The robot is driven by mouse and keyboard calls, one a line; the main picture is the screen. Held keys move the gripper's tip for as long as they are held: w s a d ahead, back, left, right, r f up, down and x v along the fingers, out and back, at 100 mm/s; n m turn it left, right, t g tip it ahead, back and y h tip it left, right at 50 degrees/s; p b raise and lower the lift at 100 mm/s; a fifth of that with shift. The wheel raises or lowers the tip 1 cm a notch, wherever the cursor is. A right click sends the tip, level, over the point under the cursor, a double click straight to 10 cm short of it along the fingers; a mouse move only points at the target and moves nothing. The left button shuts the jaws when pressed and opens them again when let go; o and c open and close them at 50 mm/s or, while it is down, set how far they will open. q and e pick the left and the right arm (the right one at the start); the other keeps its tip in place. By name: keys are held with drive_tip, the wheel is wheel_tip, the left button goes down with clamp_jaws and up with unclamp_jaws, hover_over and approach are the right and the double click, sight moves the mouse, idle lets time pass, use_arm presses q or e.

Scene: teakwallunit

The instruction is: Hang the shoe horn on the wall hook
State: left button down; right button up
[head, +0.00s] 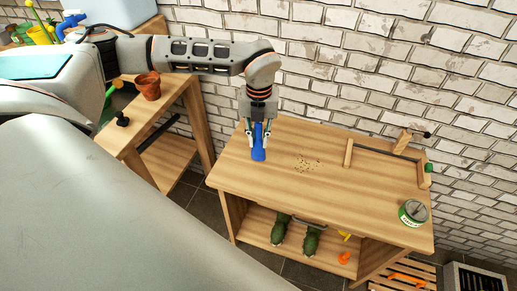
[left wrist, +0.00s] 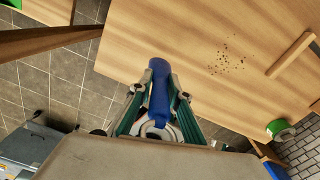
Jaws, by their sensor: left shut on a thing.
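My left gripper (head: 259,138) points down over the left part of the wooden bench top and is shut on a blue, elongated thing (head: 259,152), which seems to be the shoe horn. It also shows in the left wrist view (left wrist: 160,88), between the fingers of the left gripper (left wrist: 158,110), its free end pointing away from the wrist. Its held end is partly hidden by the fingers. I cannot clearly make out a wall hook; a small wooden block with a dark peg (head: 403,141) stands by the brick wall at the right. My right gripper is not in view.
The bench top (head: 290,190) is mostly clear, with dark crumbs (head: 306,163). A dark bar between wooden pieces (head: 386,154) and a green-white tin (head: 413,212) are at the right. Green shoes (head: 311,241) lie on the shelf below. A terracotta pot (head: 148,86) stands left.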

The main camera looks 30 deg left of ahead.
sight(259, 150)
use_arm(q)
drive_tip(key=shift+f+p, duration=0.3)
drive_tip(key=shift+f, duration=2.2)
drive_tip(key=shift+f, duration=0.2)
drive_tip(key=c, duration=1.9)
unclamp_jaws()
drive_tip(key=shift+b, duration=0.35)
drive_tip(key=r, duration=0.8)
drive_tip(key=shift+w+a, duration=0.1)
drive_tip(key=shift+w, duration=0.1)
drive_tip(key=shift+s+f, duration=0.1)
drive_tip(key=shift+f, duration=0.05)
